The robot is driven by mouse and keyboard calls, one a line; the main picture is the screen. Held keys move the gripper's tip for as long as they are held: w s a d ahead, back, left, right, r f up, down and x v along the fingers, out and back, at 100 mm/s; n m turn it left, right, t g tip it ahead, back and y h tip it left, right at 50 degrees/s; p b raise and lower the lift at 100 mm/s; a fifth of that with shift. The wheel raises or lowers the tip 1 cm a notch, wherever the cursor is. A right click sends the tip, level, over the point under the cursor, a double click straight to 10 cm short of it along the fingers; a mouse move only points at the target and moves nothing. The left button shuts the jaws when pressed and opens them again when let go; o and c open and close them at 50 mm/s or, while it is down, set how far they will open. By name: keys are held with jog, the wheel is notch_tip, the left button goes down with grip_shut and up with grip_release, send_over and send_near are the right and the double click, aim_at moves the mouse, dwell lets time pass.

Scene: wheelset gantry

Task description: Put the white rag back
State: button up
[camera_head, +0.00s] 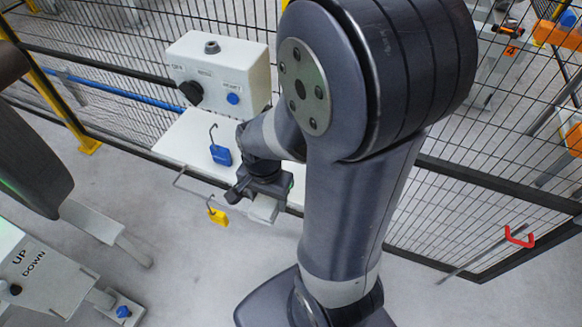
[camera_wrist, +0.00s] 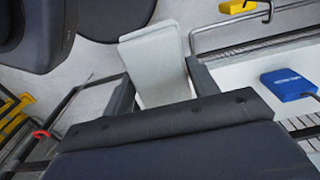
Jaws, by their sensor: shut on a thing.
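My gripper (camera_head: 260,190) is shut on the white rag (camera_head: 263,209), in front of the white shelf under the control box. In the wrist view the rag (camera_wrist: 153,62) is a pale flat piece between the two dark fingers of my gripper (camera_wrist: 160,82), reaching out past them. Its near end is hidden by the gripper. A thin metal rail (camera_head: 188,190) runs along the shelf front, left of my gripper. In the wrist view the rail (camera_wrist: 250,48) passes to the right of the rag; I cannot tell whether they touch.
The white control box (camera_head: 205,60) stands on the white shelf (camera_head: 180,145). A blue padlock (camera_head: 221,155) and a yellow padlock (camera_head: 218,217) are close to the left of my gripper. Mesh fencing (camera_head: 465,200) runs behind. A red handle (camera_head: 519,237) is at right. The floor in front is clear.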

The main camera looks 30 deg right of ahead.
jog(key=w+d+p, duration=0.1)
jog(key=w+d, duration=0.2)
jog(key=w+d+f, duration=0.1)
jog(key=w+d, duration=0.1)
jog(key=d, duration=0.2)
jog(key=w+d+f+p, duration=0.1)
jog(key=w+d, duration=0.2)
jog(key=d, duration=0.1)
jog(key=shift+w+d+f+p, duration=0.1)
jog(key=shift+w+f+p, duration=0.05)
jog(key=shift+w+p, duration=0.2)
jog(key=shift+f, duration=1.95)
jog(key=shift+w+d+f+p, duration=0.1)
jog(key=shift+f+p, duration=0.3)
jog(key=shift+p, duration=0.1)
jog(key=o, duration=0.9)
notch_tip(320, 180, up, 12)
jog(key=shift+r, duration=0.1)
